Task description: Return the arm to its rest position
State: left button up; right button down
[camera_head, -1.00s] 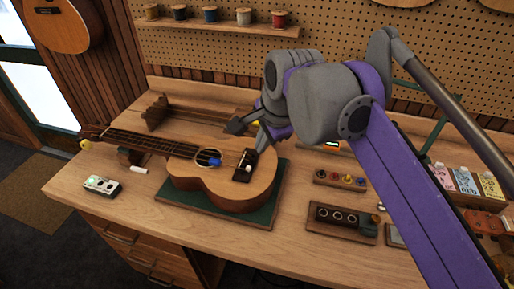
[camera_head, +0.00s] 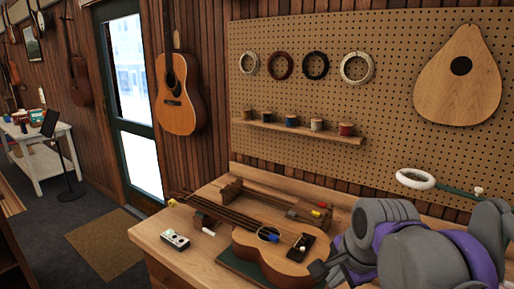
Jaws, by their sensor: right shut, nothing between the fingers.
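My right arm (camera_head: 405,245), grey and purple, comes in from the lower right of the head view. Its gripper (camera_head: 322,270) is shut and empty, at the right end of the ukulele's body in the picture; whether it touches the body cannot be told. The ukulele (camera_head: 262,254) lies face up on a dark green mat (camera_head: 228,262) on the wooden workbench, its neck pointing to the upper left. A small blue thing (camera_head: 268,235) is at its sound hole. My left gripper is not in view.
A pale pedal-like box (camera_head: 175,239) sits at the bench's left end. A wooden rack (camera_head: 262,202) lies behind the ukulele. Thread spools (camera_head: 291,120) stand on a shelf on the pegboard. A white ring on a green arm (camera_head: 416,179) is behind my arm.

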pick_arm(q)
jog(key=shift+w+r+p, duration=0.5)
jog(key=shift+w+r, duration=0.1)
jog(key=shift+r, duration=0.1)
pick_arm(e)
jog(key=s+d+f+n, duration=0.1)
jog(key=s+f+n, duration=0.6)
jog(key=f, duration=0.5)
jog(key=s+d+f+n, duration=0.1)
jog(key=s+f+n, duration=0.6)
jog(key=f, duration=0.4)
jog(key=shift+s+f+n+t+h, duration=0.25)
jog(key=shift+f+n+t+h, duration=0.05)
jog(key=shift+f+t+h, duration=0.1)
jog(key=shift+d, duration=0.1)
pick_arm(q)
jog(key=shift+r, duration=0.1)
pick_arm(e)
jog(key=shift+r, duration=0.15)
